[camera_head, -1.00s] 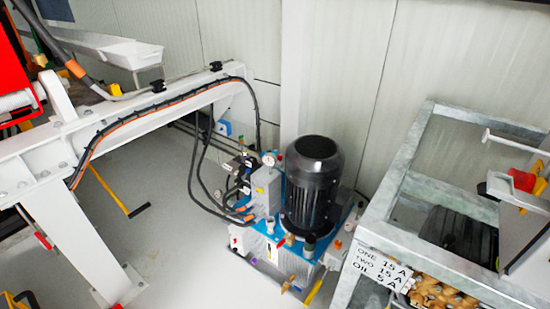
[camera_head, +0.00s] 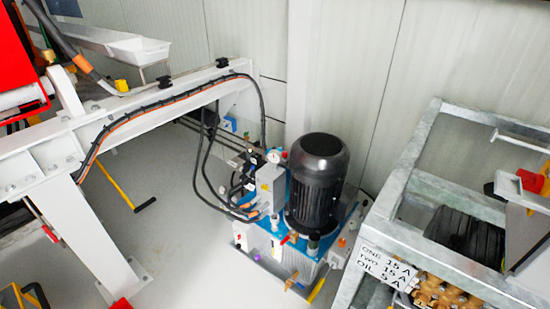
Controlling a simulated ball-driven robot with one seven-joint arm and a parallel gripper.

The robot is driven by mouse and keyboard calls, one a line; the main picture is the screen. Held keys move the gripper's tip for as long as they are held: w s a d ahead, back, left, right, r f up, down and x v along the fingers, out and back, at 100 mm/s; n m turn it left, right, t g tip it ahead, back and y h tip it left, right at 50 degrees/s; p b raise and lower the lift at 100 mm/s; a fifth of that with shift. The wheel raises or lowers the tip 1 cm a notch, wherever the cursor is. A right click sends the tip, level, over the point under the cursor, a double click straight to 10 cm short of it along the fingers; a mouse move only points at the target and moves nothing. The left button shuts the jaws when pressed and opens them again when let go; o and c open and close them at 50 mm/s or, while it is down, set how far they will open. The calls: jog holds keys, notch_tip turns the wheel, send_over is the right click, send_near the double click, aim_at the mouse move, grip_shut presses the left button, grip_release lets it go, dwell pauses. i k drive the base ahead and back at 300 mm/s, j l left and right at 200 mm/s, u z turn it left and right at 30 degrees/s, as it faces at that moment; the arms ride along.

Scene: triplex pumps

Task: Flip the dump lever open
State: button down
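No part is marked as the dump lever, and I cannot tell for certain which one it is. A small red lever (camera_head: 291,238) sits on the blue-topped hydraulic power unit (camera_head: 270,243), at the foot of the black motor (camera_head: 317,180). A brass-coloured fitting (camera_head: 291,282) shows low on the unit's front. A yellow bar with a black grip (camera_head: 123,192) stands out below the white beam at left. My gripper is not in view.
A white beam frame (camera_head: 165,105) with cables spans the left. A galvanised frame (camera_head: 395,225) with a sign (camera_head: 387,267) stands at right. A red part (camera_head: 122,304) shows at the bottom edge. Grey floor (camera_head: 170,235) lies open between the beam's leg and the power unit.

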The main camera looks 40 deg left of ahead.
aim_at(285, 239)
jog(key=u, duration=1.25)
jog(key=i, duration=1.3)
